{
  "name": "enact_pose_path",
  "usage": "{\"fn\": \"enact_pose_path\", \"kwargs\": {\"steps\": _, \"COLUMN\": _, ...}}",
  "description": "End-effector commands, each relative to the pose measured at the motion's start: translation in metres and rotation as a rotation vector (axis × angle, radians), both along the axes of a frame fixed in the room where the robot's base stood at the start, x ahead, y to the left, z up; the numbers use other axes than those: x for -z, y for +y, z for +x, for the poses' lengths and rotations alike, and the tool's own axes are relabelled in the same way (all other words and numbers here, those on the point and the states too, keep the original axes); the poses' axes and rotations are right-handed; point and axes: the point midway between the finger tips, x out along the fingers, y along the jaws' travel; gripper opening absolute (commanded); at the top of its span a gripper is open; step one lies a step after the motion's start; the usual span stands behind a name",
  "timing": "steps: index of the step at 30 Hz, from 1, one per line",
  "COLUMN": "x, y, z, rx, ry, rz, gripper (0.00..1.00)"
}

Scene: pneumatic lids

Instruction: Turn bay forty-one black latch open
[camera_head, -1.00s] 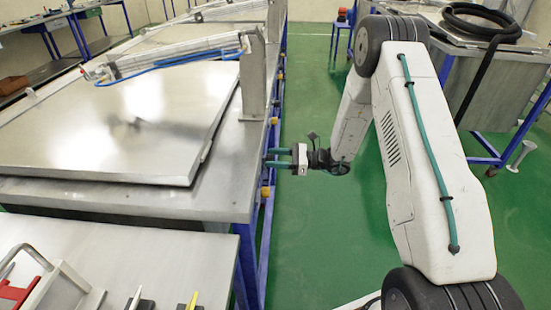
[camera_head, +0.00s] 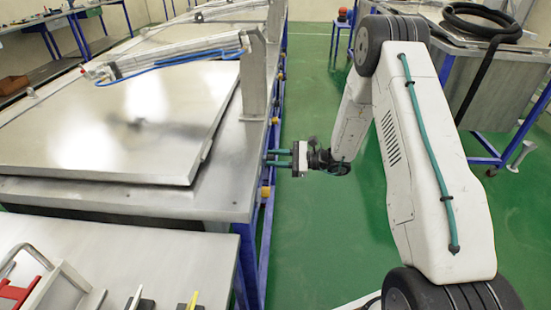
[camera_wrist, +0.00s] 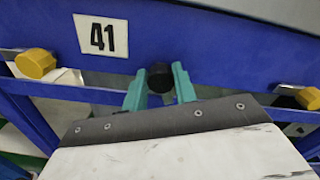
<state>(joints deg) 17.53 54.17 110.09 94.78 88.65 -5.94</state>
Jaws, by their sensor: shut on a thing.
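The black latch (camera_wrist: 160,77) is a dark knob on the blue frame, just right of and below the white "41" label (camera_wrist: 101,36) in the wrist view. My gripper (camera_wrist: 160,85) has its two teal fingers on either side of the latch, shut on it. In the head view my gripper (camera_head: 280,157) reaches left to the side of the metal bench (camera_head: 190,205), and the latch is hidden there. The metal lid (camera_head: 110,120) above the bench lies flat, apparently closed. The latch's turn angle is hard to tell.
Yellow knobs sit on the frame to the left (camera_wrist: 36,63) and right (camera_wrist: 307,98) of the latch. A pneumatic cylinder (camera_head: 170,52) with a blue hose lies over the lid. Green floor (camera_head: 320,230) is clear beside the bench. A metal tank (camera_head: 480,95) stands at right.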

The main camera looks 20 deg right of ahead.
Motion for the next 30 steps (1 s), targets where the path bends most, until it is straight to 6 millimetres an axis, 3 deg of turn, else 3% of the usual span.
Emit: {"fn": "enact_pose_path", "kwargs": {"steps": 30, "x": 0.0035, "y": 0.0011, "z": -0.0032, "rx": 0.000, "ry": -0.872, "rz": -0.361, "gripper": 0.05}}
